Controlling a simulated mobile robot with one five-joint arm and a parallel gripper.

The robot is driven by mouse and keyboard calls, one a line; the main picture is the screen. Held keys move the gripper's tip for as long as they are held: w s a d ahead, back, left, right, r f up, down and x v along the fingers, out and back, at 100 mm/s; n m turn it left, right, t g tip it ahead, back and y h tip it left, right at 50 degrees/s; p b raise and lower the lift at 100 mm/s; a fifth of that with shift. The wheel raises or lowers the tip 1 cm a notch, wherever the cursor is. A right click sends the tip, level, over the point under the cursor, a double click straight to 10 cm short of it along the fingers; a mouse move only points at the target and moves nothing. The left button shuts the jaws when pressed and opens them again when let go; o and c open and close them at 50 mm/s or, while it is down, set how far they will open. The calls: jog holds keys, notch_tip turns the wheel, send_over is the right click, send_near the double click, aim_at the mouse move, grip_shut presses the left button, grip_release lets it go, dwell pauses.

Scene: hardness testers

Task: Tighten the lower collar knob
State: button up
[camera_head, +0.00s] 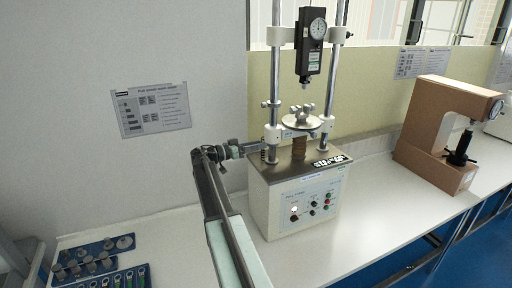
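The test stand (297,205) is a pale box with a metal top and two upright columns. My gripper (262,146) reaches in from the left, close beside the left column just below the white collar. The fingertips overlap small dark parts there. The frame is too small to show whether they touch a knob or are open or shut. Any knob at that spot is hidden or unclear.
A brown tester (435,135) stands right. Blue trays (98,248) with small parts lie lower left. The bench (345,240) is clear in front.

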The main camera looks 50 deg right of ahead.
jog(key=shift+s, duration=0.1)
jog(key=v, duration=0.8)
jog(key=w+a+f+n+t+b, duration=0.1)
jog(key=w+a+f+n+t, duration=0.2)
jog(key=a, duration=0.8)
jog(key=s+a+f+n+t+y, duration=0.1)
jog(key=s+a+f+n+y, duration=0.3)
jog(key=a+f, duration=0.3)
jog(key=s+a+f+n+t+y+b, duration=0.1)
jog(key=s+a+f+n+y, duration=0.4)
jog(key=a, duration=1.2)
jog(key=s+a+f+n+t+y, duration=0.1)
jog(key=s+a+f+n+y, duration=0.4)
jog(key=a+f, duration=0.6)
jog(key=a+n+y, duration=0.2)
jog(key=shift+s+f+t+y+b, duration=0.2)
jog(key=shift+t+y+b, duration=0.1)
jog(key=shift+t, duration=0.1)
